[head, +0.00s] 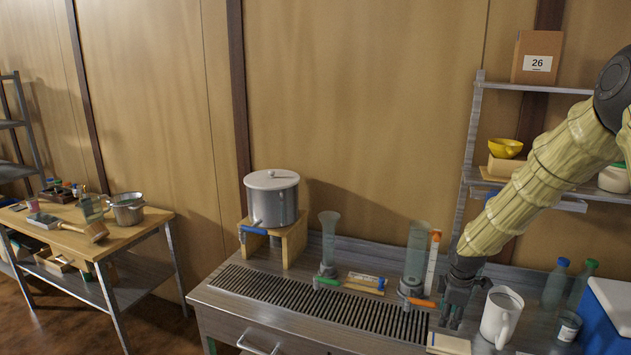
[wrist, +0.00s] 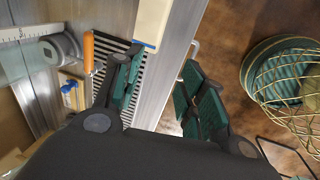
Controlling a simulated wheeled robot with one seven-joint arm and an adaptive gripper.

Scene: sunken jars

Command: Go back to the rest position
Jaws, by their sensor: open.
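My gripper (head: 455,308) hangs at the end of my cream-sleeved arm, low over the right part of the metal counter (head: 225,300), left of a white mug (head: 501,317). In the wrist view its dark-green padded fingers (wrist: 162,98) are spread apart. Only the counter edge and the floor show between them, and I see nothing held. A tall clear cylinder with an orange tap lever (head: 416,258) stands just left of my gripper. In the wrist view the orange lever (wrist: 88,52) is close to the left finger. Whether the fingers touch the counter is unclear.
A lidded pot (head: 272,200) on a wooden stand and a second clear cylinder (head: 328,245) stand left along the grate. Capped bottles (head: 554,284) and a blue cooler (head: 607,318) are at right. A shelf (head: 540,88) rises behind my arm. A wire basket (wrist: 285,75) stands on the floor.

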